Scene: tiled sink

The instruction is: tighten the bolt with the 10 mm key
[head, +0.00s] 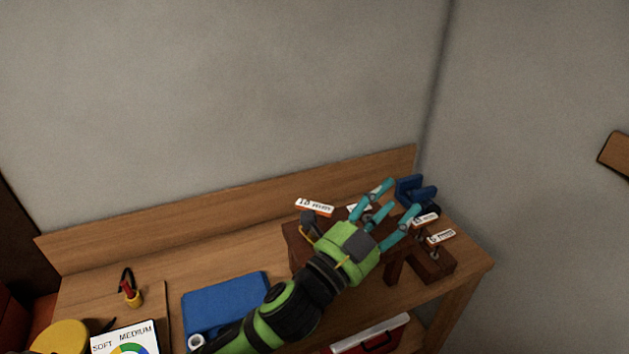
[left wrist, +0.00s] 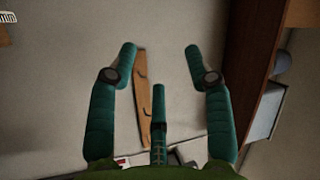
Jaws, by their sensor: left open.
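My left gripper (head: 402,197) is open and empty, its teal fingers spread above the right end of the wooden bench. It also shows in the left wrist view (left wrist: 160,50), with nothing between the fingers. Beneath it in the head view is a dark wooden holder (head: 437,268) with white size labels; one label (head: 315,207) at its left ends in "mm", its first digits not clear. Smaller labels (head: 425,219) stand at the right. The gripper and forearm cover much of the holder. I cannot make out the 10 mm key or the bolt. My right gripper is out of view.
A blue vise-like object (head: 415,190) stands behind the fingers at the bench's back right. A wooden strip with hooks (left wrist: 143,95) is on the wall.

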